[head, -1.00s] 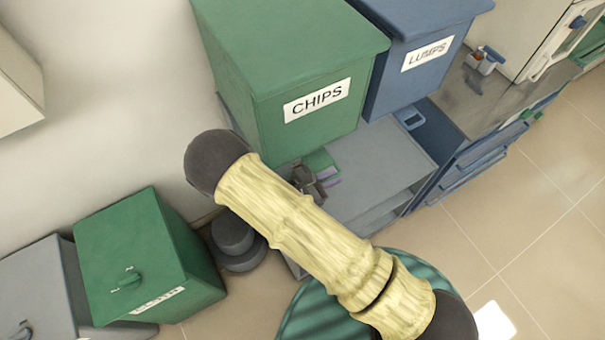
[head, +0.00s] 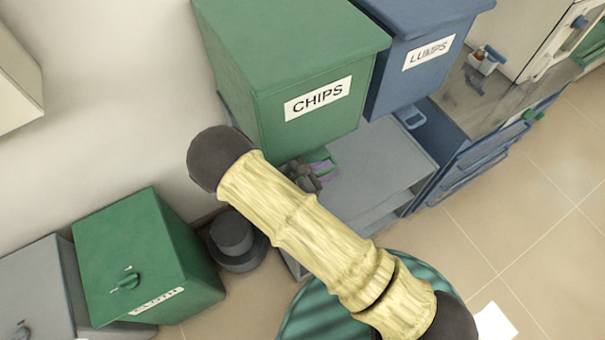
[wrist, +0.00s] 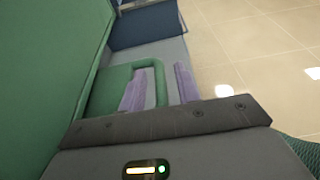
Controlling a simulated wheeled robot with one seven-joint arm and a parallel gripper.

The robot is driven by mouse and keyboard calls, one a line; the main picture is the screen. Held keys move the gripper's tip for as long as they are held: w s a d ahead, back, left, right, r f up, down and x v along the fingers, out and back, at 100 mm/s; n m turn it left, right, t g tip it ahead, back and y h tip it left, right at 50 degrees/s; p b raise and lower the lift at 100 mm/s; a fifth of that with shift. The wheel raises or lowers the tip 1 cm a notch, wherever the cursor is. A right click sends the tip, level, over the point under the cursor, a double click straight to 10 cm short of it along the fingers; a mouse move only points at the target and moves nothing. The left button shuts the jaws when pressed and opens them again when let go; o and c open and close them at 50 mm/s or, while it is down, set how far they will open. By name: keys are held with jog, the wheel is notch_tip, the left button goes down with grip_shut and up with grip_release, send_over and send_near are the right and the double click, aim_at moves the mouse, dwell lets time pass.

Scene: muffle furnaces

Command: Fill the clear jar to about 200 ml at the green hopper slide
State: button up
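The green hopper labelled CHIPS (head: 300,60) stands above a grey shelf in the head view. It fills the left side of the wrist view (wrist: 45,65). Its green slide (wrist: 151,68) ends in a loop-shaped handle low by the hopper. My gripper (wrist: 159,88) is at this handle with its purple fingers apart. One finger lies inside the loop and the other lies outside its right bar, with a visible gap to that bar. In the head view my gripper (head: 322,168) is partly hidden by its own wrist. I see no clear jar in either view.
A blue hopper labelled LUMPS (head: 415,60) stands right of the green one. The grey shelf (head: 375,160) has bare room right of my gripper. A green lidded bin (head: 135,255) and a dark round object (head: 235,240) are at lower left. Open floor (head: 520,220) lies right.

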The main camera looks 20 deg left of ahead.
jog(key=shift+a, duration=0.1)
jog(key=shift+s+a, duration=0.15)
jog(key=shift+a, duration=0.05)
jog(key=b+v, duration=0.4)
jog(key=v, duration=1.2)
jog(key=shift+s+a+r, duration=0.2)
jog(key=shift+s+r, duration=0.05)
jog(key=shift+s, duration=0.05)
